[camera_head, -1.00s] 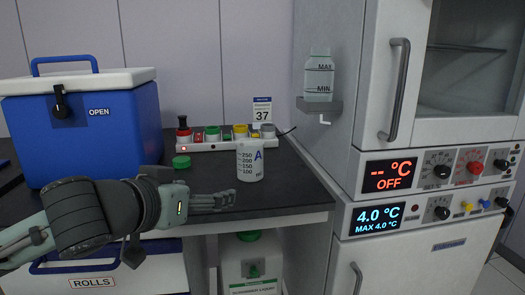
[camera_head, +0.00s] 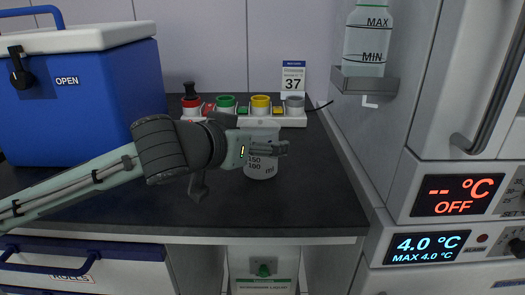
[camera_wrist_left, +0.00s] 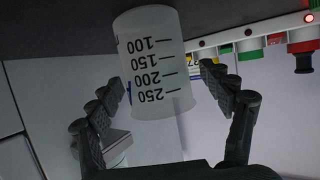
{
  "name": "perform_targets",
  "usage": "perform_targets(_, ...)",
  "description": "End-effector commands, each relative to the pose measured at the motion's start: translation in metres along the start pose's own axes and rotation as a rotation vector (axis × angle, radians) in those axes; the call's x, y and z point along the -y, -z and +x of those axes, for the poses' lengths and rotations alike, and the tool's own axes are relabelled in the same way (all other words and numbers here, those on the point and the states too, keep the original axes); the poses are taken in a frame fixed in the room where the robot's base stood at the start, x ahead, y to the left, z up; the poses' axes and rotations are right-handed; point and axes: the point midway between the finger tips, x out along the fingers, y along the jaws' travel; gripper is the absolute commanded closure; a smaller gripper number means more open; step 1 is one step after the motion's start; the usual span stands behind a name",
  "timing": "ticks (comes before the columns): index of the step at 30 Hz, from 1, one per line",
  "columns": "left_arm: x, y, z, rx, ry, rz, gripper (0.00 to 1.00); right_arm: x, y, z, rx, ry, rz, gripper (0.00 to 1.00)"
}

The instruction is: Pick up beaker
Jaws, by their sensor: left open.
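The beaker (camera_head: 262,166) is a translucent white cup with black volume marks, standing upright on the dark bench top. In the head view my left gripper (camera_head: 270,148) reaches in from the left and covers the beaker's upper part. In the left wrist view the beaker (camera_wrist_left: 157,62) appears upside down, ahead of and between the two spread fingers of the left gripper (camera_wrist_left: 157,110). The fingers are open, with a visible gap on both sides of the beaker. Whether either finger touches it I cannot tell. My right gripper is not in view.
A white rack (camera_head: 292,121) with coloured caps stands behind the beaker, beside a card (camera_head: 293,78) reading 37. A blue cooler box (camera_head: 90,105) is at the left. A wall shelf (camera_head: 364,84) holds a bottle (camera_head: 367,42). Cabinets with displays bound the right side.

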Motion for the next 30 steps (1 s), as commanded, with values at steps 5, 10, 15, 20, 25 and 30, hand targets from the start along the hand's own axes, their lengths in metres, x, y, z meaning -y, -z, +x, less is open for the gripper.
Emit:
perform_targets(5, -0.002, -0.001, 0.026, 0.001, 0.001, 0.001, 0.2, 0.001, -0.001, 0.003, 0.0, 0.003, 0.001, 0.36)
perform_targets(10, -0.003, -0.001, 0.046, 0.0, 0.0, 0.0, 0.2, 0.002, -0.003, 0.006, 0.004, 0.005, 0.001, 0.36)
perform_targets(15, -0.003, -0.002, 0.051, 0.0, 0.001, -0.001, 0.2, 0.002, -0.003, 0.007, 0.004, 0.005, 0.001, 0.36)
perform_targets(20, -0.003, -0.002, 0.05, 0.0, 0.001, -0.001, 0.26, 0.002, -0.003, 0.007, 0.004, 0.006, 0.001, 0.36)
perform_targets(25, -0.003, -0.002, 0.05, 0.0, 0.001, -0.001, 0.47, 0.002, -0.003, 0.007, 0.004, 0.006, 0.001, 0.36)
perform_targets(30, -0.003, -0.002, 0.05, 0.0, 0.001, -0.001, 0.69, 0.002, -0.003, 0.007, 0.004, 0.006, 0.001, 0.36)
